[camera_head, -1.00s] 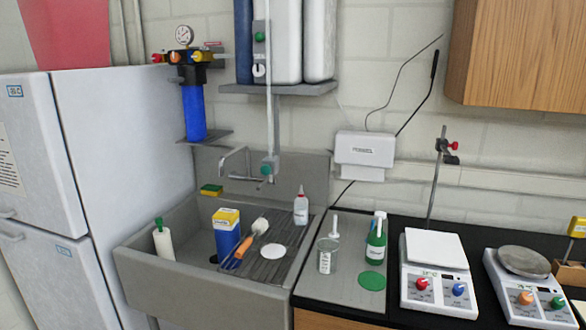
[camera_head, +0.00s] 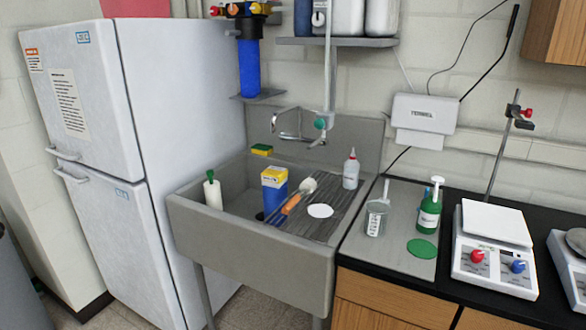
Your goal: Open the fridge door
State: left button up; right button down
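The fridge (camera_head: 190,130) is white and stands at the left, against the wall beside the sink. Its upper door (camera_head: 105,125) and lower door (camera_head: 120,250) both look shut. The upper door handle (camera_head: 62,154) and the lower door handle (camera_head: 68,174) sit close together at the doors' left edge, near the gap between them. Paper labels are on the upper door. Neither of my grippers shows in the head view.
A grey sink (camera_head: 255,245) stands right of the fridge, holding bottles and a brush. A black bench (camera_head: 400,265) with balances is at the right. A grey object (camera_head: 15,285) is at the lower left edge. Some floor (camera_head: 265,300) shows under the sink.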

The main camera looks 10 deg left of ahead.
aim_at(115, 215)
jog(key=u, duration=1.55)
jog(key=i+j, duration=0.65)
jog(key=i, duration=0.15)
